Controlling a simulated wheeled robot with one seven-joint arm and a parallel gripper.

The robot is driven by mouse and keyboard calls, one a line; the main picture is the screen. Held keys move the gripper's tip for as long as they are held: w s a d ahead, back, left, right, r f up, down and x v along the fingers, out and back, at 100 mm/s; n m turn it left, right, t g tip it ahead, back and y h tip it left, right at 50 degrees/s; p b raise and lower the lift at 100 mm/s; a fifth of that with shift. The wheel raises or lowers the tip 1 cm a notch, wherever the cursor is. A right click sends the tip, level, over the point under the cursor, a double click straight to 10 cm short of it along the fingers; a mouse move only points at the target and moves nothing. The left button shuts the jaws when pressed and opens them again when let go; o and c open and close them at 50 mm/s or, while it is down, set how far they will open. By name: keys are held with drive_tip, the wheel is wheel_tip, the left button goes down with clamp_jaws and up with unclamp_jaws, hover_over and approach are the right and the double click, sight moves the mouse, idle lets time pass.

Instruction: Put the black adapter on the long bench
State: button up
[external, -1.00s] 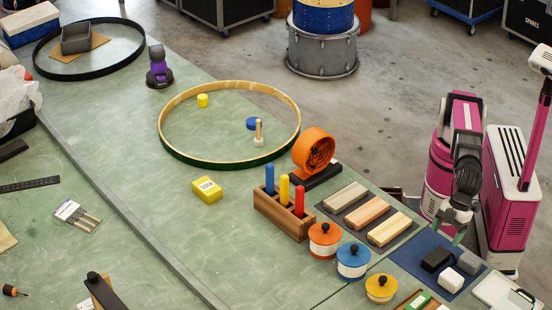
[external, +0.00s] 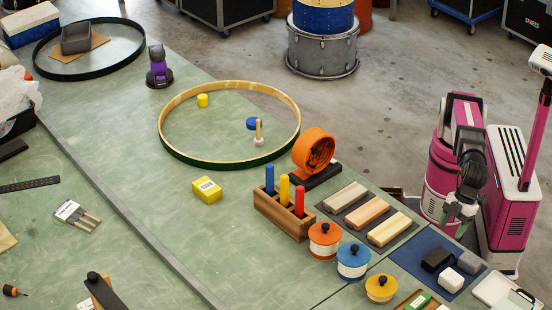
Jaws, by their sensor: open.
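The black adapter (external: 437,260) is a small dark block lying on a dark blue mat (external: 409,254) at the lower right of the external view. A white block (external: 451,280) and a grey block (external: 470,263) lie beside it on the mat. The long bench (external: 130,130) has a green top and runs from the upper left to the lower right. My gripper (external: 457,223) is open and empty, above and beyond the mat's far right edge, apart from the black adapter.
Several coloured lidded pots, the nearest one yellow (external: 381,288), stand left of the mat. Three wooden bars (external: 368,212) and a wooden rack (external: 284,212) with coloured pegs stand further back. A white tray (external: 497,290) is right of the mat.

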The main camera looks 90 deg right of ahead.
sight(437, 257)
drive_tip(key=shift+x, duration=5.5)
drive_tip(key=shift+f, duration=0.2)
drive_tip(key=c, duration=0.7)
drive_tip(key=shift+r, duration=0.7)
wheel_tip(437, 257, up, 3)
drive_tip(key=shift+r, duration=0.2)
drive_tip(key=s+d+r, duration=0.1)
drive_tip(key=s+r, duration=0.1)
drive_tip(key=s, duration=0.1)
drive_tip(key=s+d+r, duration=0.2)
drive_tip(key=s, duration=0.2)
drive_tip(key=s+d+r, duration=0.1)
drive_tip(key=s+r, duration=0.1)
drive_tip(key=s, duration=0.1)
drive_tip(key=shift+s+d+r, duration=0.2)
drive_tip(key=shift+s+r, duration=0.1)
drive_tip(key=shift+s, duration=0.1)
